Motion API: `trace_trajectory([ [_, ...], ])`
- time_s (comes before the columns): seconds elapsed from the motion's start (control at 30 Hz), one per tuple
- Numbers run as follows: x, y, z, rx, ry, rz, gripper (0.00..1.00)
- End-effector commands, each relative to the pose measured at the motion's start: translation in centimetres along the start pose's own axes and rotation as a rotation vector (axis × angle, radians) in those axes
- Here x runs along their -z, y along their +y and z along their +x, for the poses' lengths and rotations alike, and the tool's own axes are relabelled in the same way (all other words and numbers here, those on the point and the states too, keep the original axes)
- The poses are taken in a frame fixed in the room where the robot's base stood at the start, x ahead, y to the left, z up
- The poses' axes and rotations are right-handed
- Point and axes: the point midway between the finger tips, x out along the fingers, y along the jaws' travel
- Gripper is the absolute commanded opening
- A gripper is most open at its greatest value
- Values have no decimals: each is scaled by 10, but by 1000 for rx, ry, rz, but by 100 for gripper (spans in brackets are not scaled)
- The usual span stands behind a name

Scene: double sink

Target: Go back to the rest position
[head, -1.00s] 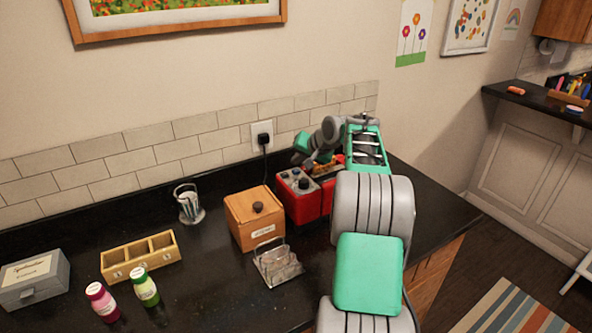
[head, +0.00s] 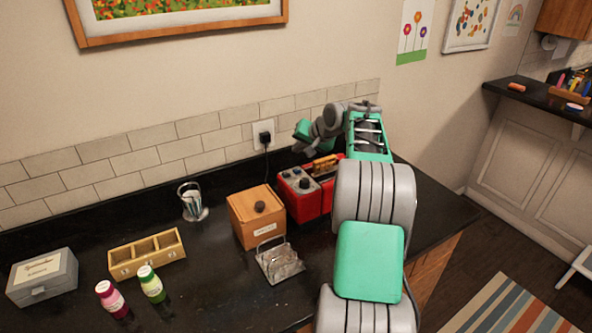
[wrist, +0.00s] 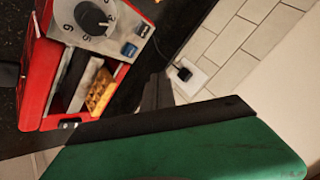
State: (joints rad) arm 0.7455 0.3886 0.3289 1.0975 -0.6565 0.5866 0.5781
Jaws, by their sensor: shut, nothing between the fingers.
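My gripper (wrist: 157,92) shows in the wrist view as dark fingers held together with nothing between them, past my green hand. In the head view, my arm reaches over the right part of the counter, and its green end hangs above and behind the red toaster (head: 303,200). The fingertips are hard to make out there. The toaster also shows in the wrist view (wrist: 38,85), with its dial and buttons. A golden waffle (wrist: 99,92) sits in one of its slots. My gripper is apart from both.
A wooden box (head: 256,217) and a metal rack (head: 279,263) stand left of my arm. A glass (head: 192,201), a wooden tray (head: 147,254), two bottles (head: 151,284) and a grey box (head: 42,276) are farther left. The tiled wall (head: 150,160) and a plugged socket (head: 263,134) are behind.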

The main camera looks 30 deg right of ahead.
Motion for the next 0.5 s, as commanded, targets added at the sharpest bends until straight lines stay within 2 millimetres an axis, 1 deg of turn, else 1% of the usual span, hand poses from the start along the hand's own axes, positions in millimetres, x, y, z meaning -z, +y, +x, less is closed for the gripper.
trace_trajectory([
  [0.13,0,0,0,0,0,0,0],
  [0.17,-1,-3,-1,0,-1,-5,0],
  [0.23,-13,-22,-7,-8,-15,-36,0],
  [0.27,-22,-34,-11,-14,-26,-57,0],
  [0.3,-38,-52,-19,-23,-43,-95,0],
  [0.37,-73,-82,-34,-42,-76,-163,0],
  [0.4,-101,-100,-47,-57,-102,-215,0],
  [0.47,-147,-120,-69,-80,-142,-294,0],
  [0.5,-178,-129,-83,-92,-167,-348,0],
])
